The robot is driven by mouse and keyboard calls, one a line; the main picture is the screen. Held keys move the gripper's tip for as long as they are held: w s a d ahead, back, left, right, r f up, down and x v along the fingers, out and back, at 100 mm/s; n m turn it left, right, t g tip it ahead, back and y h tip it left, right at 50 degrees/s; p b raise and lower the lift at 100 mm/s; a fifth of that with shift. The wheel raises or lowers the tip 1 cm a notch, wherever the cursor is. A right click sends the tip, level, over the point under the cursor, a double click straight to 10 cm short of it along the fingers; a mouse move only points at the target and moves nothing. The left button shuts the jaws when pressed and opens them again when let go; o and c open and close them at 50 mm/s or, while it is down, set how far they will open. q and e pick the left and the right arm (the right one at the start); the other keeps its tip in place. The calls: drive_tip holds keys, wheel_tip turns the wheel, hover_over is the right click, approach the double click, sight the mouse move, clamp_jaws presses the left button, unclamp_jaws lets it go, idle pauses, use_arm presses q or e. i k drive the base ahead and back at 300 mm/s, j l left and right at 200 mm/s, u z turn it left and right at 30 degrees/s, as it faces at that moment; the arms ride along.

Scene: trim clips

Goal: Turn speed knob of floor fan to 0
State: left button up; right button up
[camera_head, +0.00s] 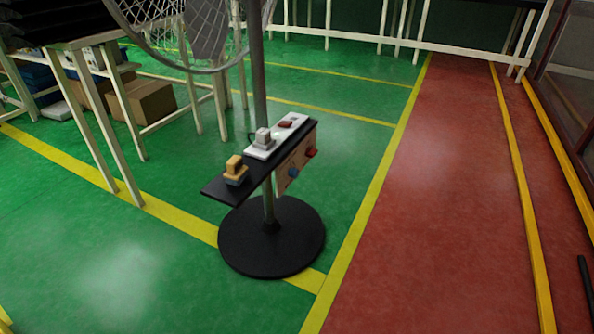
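The floor fan stands in the middle of the view, with a round wire cage (185,62) at the top, cut off by the picture's edge. Its grey pole (259,75) rises from a round black base (271,238) on the floor. A light panel (296,165) hangs at the side of a dark shelf on the pole. It carries a blue knob (293,173) and a red knob (311,153). I cannot tell which one is the speed knob, and their settings are too small to read. Neither of my grippers is in view.
A white-legged table (88,125) and cardboard boxes (148,102) stand left. The green floor in front and red lane (430,220) at right look clear.

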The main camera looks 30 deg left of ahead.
sight(295, 173)
drive_tip(key=i+l+u, duration=0.15)
drive_tip(key=i+u, duration=0.2)
drive_tip(key=i+l+u, duration=0.35)
drive_tip(key=i, duration=0.2)
